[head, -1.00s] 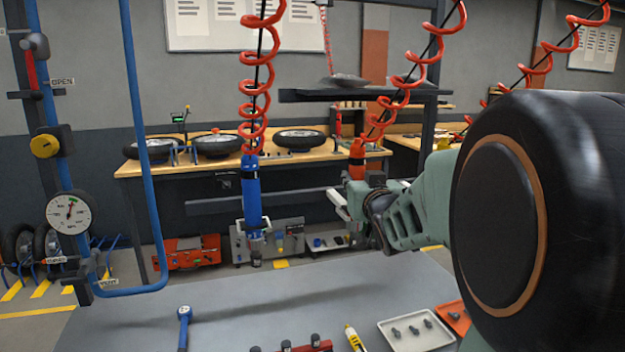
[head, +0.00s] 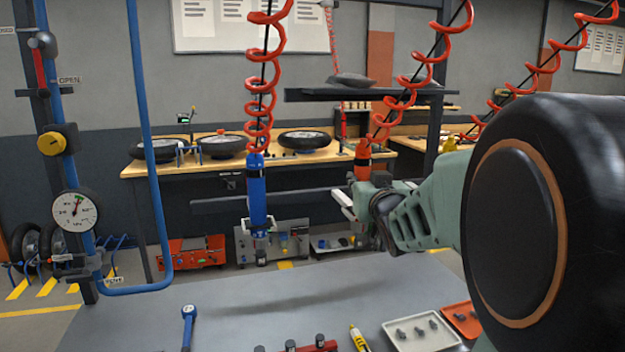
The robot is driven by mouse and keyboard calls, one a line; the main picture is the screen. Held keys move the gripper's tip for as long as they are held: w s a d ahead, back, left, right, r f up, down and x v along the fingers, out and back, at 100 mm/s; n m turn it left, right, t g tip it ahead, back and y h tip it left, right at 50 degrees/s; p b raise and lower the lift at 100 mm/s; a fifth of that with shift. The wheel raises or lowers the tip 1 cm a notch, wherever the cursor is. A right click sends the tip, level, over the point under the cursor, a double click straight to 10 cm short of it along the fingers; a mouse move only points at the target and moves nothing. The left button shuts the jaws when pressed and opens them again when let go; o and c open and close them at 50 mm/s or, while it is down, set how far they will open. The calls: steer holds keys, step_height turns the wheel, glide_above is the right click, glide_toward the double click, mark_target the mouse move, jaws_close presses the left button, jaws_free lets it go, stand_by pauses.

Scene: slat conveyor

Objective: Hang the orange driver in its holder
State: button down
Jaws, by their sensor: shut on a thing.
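The orange driver (head: 362,158) is upright below a coiled red hose at the centre right of the head view. My gripper (head: 347,202) is shut on it, with pale fingers around its lower part. The driver's lower end is mostly hidden by the gripper. A blue driver (head: 257,195) hangs upright on its own coiled hose to the left, apart from my gripper. A dark horizontal rail (head: 305,199) runs behind the blue driver towards my gripper. I cannot make out the orange driver's holder clearly.
A grey table (head: 260,300) lies below, with a blue-headed tool (head: 188,325), a yellow marker (head: 357,338) and a white tray (head: 388,331) near its front. A blue pipe frame with a gauge (head: 74,210) stands at left. The table's middle is clear.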

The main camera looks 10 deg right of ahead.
mark_target(364, 139)
stand_by(0.3)
steer(key=c, duration=1.5)
jaws_free()
steer(key=shift+f, duration=0.25)
step_height(364, 139, up, 10)
steer(key=shift+r, duration=0.2)
